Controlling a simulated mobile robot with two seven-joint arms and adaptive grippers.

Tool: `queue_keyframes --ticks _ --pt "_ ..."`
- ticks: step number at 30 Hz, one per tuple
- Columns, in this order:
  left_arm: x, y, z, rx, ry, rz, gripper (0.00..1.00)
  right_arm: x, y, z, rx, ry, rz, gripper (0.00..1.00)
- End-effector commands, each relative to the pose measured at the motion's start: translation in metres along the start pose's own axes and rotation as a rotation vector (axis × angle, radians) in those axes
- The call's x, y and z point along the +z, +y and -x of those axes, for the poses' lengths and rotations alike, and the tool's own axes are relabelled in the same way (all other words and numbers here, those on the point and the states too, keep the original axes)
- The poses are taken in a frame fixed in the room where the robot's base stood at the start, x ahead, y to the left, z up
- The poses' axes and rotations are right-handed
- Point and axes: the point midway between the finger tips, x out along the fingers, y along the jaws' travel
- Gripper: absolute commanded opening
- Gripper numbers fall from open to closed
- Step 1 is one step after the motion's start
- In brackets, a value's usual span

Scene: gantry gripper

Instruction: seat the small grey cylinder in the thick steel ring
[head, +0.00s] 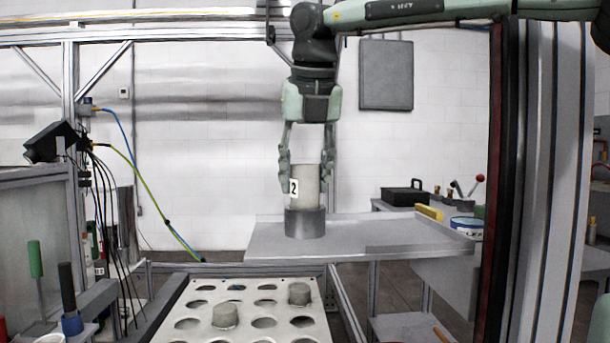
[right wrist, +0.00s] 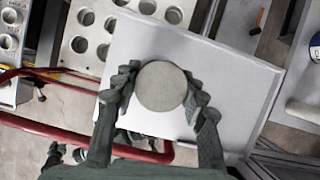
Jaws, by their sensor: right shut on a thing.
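The small grey cylinder (head: 307,186), with a white label reading 2, stands upright between the fingers of my right gripper (head: 306,184). Its lower end meets the top of the thick steel ring (head: 305,223), which sits on the grey table. I cannot tell how deep the cylinder reaches into the ring. In the right wrist view the cylinder's round top (right wrist: 161,86) lies between both fingers of the right gripper (right wrist: 160,92), which is shut on it. The ring is hidden there under the cylinder. My left gripper does not show.
The grey table (head: 400,235) is clear around the ring. A perforated plate (head: 245,312) in front holds two grey cylinders (head: 299,293). A black case (head: 404,194), a yellow block (head: 429,212) and a round tin (head: 467,225) are at the right. Cables hang at the left.

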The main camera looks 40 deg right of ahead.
Motion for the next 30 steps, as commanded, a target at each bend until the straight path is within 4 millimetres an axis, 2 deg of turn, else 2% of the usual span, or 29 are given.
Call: queue_keyframes --ticks 12,13,18,26,30 --pt "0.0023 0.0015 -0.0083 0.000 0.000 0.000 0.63 -0.0037 0.0000 -0.0092 0.001 -0.003 0.000 0.00" --pt "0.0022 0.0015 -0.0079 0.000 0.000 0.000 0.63 -0.0035 0.0001 -0.0088 0.001 -0.003 0.000 0.43" --pt "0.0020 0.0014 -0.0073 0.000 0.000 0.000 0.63 -0.0034 0.0000 -0.0084 0.001 -0.002 0.000 0.64" --pt "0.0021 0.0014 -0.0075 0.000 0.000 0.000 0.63 -0.0044 -0.0001 -0.0100 -0.001 0.002 0.000 0.66" --pt "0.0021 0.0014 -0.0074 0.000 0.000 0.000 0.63 -0.0038 0.0000 -0.0034 -0.001 0.000 -0.001 0.66"
